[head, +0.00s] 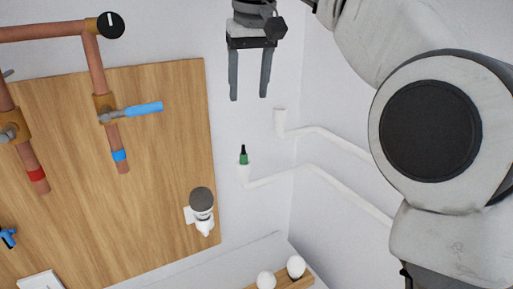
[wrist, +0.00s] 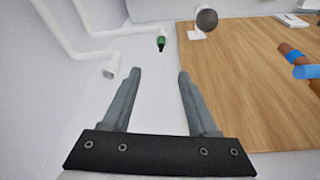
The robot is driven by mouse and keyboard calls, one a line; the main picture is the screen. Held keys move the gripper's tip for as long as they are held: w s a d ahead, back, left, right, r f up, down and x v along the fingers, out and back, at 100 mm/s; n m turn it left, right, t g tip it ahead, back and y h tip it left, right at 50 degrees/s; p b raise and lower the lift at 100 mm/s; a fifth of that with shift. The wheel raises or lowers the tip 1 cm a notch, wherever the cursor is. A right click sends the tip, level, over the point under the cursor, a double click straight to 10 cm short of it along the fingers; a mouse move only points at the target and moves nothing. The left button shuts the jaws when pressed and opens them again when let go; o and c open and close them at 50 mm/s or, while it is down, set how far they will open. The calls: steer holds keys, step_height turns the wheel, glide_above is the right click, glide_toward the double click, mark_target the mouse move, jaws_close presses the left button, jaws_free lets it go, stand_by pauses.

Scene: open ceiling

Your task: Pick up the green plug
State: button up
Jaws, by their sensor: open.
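The green plug (head: 243,156) is small, with a black stem on top, and sits at the upturned end of the lower white pipe near the wooden board. In the wrist view the plug (wrist: 161,42) shows beyond and between my fingers, near the top. My gripper (head: 248,97) is open and empty. In the head view it hangs above the plug, with its two grey fingers pointing down and a clear gap between fingertips and plug. The gripper (wrist: 158,73) also shows in the wrist view, with nothing between its fingers.
A second white pipe (head: 280,122) with an open end stands right of the plug. A wooden board (head: 150,190) at left carries copper pipes (head: 95,65), a blue-handled valve (head: 143,108) and a grey-topped white fitting (head: 202,202). White round objects (head: 296,266) are on the bottom ledge.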

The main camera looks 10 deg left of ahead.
steer(key=b, duration=0.2)
glide_above(244, 150)
steer(key=f, duration=1.1)
steer(key=shift+s+d+f, duration=0.15)
steer(key=shift+s+f, duration=0.1)
steer(key=shift+s, duration=0.1)
steer(key=shift+s+d+p+x, duration=0.15)
steer(key=shift+p+x, duration=0.1)
steer(key=shift+x, duration=1)
steer(key=shift+s+d+p+x, duration=0.1)
steer(key=shift+d+p+x, duration=0.1)
steer(key=shift+x, duration=1.1)
steer(key=shift+a+f, duration=0.1)
steer(key=shift+a, duration=0.1)
jaws_close()
